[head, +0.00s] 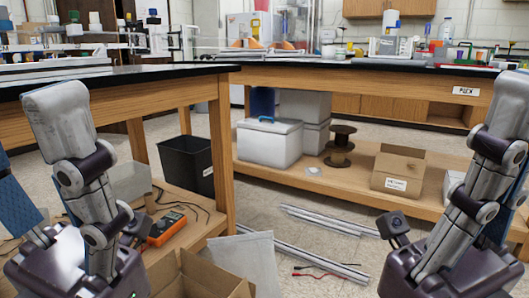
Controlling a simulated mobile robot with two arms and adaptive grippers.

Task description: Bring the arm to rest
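My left arm stands at the left of the head view, its pale links and dark joints running from a raised bend down to a dark housing at the bottom edge. My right arm stands at the right in much the same folded pose. Both arms appear empty along the parts that show. The fingers of both grippers are not visible; the lower ends of the arms run out of the picture at the bottom. No held thing shows.
Black-topped wooden benches (330,72) stand left and ahead. A white cooler (268,145), a cable spool (340,146) and a cardboard box (398,170) sit on the lower shelf. Metal extrusions (300,260) lie on the floor. An open carton (195,278) is near my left arm.

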